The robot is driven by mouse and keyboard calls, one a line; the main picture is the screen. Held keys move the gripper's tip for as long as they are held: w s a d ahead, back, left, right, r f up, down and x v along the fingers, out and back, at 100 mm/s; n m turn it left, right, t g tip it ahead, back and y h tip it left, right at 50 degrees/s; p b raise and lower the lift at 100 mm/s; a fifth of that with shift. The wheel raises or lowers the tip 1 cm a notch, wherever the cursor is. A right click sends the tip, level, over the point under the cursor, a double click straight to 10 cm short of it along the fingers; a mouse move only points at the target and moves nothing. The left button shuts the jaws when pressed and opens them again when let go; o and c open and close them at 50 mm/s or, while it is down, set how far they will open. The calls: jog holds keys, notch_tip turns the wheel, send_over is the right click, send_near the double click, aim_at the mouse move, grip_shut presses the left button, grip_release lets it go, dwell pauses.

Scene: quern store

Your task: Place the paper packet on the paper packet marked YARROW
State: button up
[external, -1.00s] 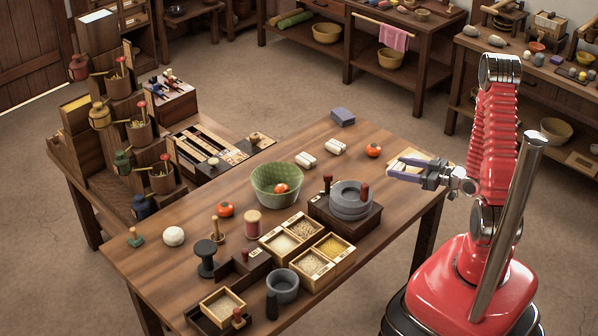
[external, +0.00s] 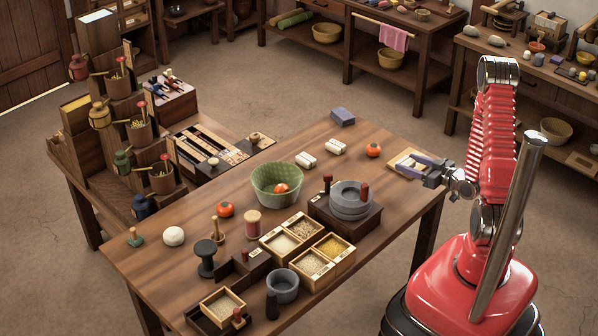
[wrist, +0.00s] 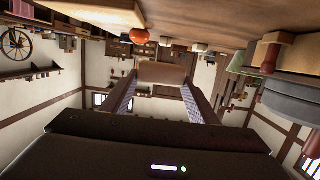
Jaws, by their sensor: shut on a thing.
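My gripper (external: 424,167) is over the right end of the table in the external view. In the wrist view its fingers (wrist: 163,90) reach forward on both sides of a plain brown block-like packet (wrist: 162,73) and are shut on it. In the external view a pale, flat, tan-edged thing (external: 403,163) shows at the fingertips; I cannot tell whether it is the held packet or something under it. Two small white packets, one left (external: 306,160) and one right (external: 337,147), lie on the table. No marking YARROW can be read.
An orange-red fruit (external: 373,150) and a blue-grey block (external: 343,116) are on the table (external: 175,275) left of my gripper. A stone quern (external: 350,200), a green bowl (external: 277,186) and grain boxes (external: 306,247) fill its middle. Bare wood shows near the fruit.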

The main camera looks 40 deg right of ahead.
jog(key=w+a+r+m+h, duration=0.3)
jog(key=w+r, duration=0.3)
jog(key=w, duration=0.5)
jog(key=w+a+r+n+y, duration=0.1)
jog(key=w+a+r, duration=0.1)
jog(key=a, duration=0.5)
jog(key=w+a+r+n+y, duration=0.1)
jog(key=a+r, duration=0.1)
jog(key=a, duration=0.4)
jog(key=w+a+r+n+y, duration=0.1)
jog(key=w+a+r, duration=0.1)
jog(key=a, duration=0.5)
jog(key=shift+w+a+r+y, duration=0.3)
jog(key=shift+a+r, duration=0.05)
jog(key=shift+d, duration=0.1)
